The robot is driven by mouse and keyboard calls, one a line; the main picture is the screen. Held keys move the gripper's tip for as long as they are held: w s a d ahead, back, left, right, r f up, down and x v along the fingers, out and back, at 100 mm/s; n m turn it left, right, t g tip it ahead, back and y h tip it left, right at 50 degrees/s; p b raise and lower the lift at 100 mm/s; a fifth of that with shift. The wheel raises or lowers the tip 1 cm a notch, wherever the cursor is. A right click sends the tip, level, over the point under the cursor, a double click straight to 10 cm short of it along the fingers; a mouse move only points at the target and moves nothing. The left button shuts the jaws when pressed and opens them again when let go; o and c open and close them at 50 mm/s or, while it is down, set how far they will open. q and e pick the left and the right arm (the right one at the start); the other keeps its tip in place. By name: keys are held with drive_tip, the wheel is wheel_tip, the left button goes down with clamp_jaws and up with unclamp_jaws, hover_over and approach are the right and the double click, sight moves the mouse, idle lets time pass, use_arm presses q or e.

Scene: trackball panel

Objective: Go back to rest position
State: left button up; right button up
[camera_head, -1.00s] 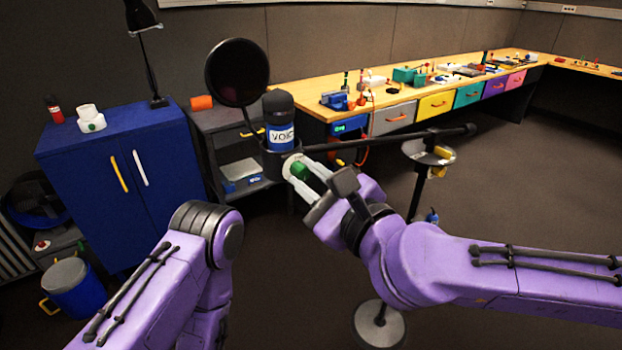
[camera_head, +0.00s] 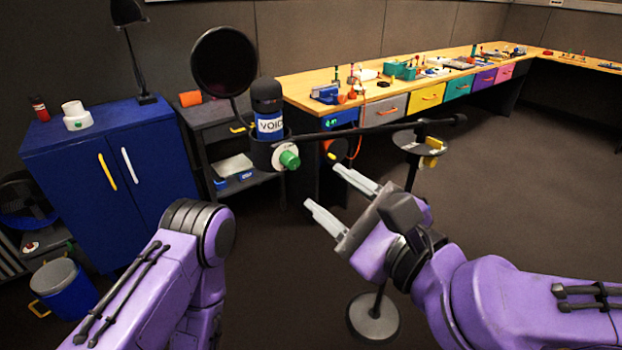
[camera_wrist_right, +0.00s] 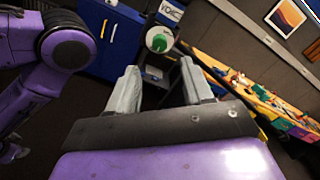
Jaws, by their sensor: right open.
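My right gripper (camera_head: 333,193) is open and empty, with its two pale fingers apart. It is below and to the right of the microphone (camera_head: 268,110) with a "VOICE"-like label, clear of it. A white knob with a green centre (camera_head: 288,158) shows on the front of the microphone's dark holder. In the right wrist view the open fingers (camera_wrist_right: 158,88) are in front, and the knob (camera_wrist_right: 159,40) is beyond them, untouched. My left arm comes in at the lower left of the head view; its gripper is out of view.
A stand (camera_head: 373,318) carries the boom. A blue cabinet (camera_head: 120,165) and a dark shelf cart (camera_head: 205,125) are at left. A wooden workbench (camera_head: 325,82) with coloured drawers runs along the back. A round black pop filter (camera_head: 223,62) is beside the microphone. Open floor lies at right.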

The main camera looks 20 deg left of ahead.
drive_tip(key=shift+v, duration=1.2)
